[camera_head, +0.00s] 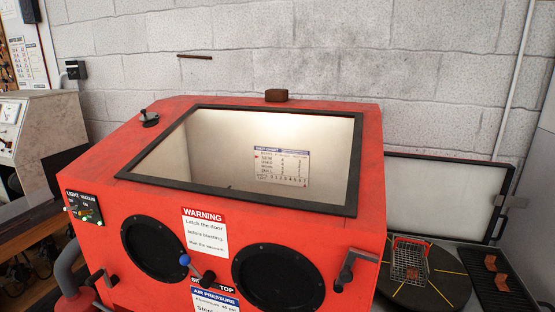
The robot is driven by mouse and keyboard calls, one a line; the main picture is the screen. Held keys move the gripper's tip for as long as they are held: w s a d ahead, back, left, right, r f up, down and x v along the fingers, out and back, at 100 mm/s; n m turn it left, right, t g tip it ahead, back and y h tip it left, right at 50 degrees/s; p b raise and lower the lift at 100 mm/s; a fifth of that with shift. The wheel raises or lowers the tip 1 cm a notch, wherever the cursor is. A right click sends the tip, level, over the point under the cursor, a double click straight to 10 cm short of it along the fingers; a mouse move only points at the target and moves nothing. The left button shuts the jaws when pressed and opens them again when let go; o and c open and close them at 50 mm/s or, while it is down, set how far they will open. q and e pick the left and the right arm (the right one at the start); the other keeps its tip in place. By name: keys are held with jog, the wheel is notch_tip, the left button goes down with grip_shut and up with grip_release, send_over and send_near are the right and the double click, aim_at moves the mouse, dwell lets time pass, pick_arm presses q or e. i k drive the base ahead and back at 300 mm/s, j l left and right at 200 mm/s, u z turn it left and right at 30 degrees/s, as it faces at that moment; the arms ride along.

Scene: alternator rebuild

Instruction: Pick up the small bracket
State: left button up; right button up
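I cannot tell for sure which piece is the small bracket. Two small rust-brown pieces, an upper one (490,262) and a lower one (502,282), sit on a dark ribbed rack at the far right. A wire basket (409,262) with a red handle stands left of them on a round dark turntable (440,285), and something reddish shows at its bottom. A brown block (276,95) rests on the top back edge of the red cabinet. Neither of my grippers is in view.
A large red blasting cabinet (335,243) with a window and two round black ports fills the middle. Latch handles (345,268) and a blue-knobbed lever (190,262) stick out in front. A raised pale lid (440,195) stands behind the turntable. A grey machine (45,125) is at left.

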aim_at(489, 261)
jog(key=l+z, duration=0.1)
jog(key=z, duration=1.5)
jog(key=i+u, duration=0.1)
jog(key=u, duration=0.6)
jog(key=l+u, duration=0.35)
jog(key=l, duration=0.2)
jog(key=i+l+u, duration=0.1)
jog(key=l+u, duration=0.25)
jog(key=l, duration=0.2)
jog(key=l+u, duration=0.15)
jog(key=l, duration=0.95)
jog(key=i+l, duration=0.4)
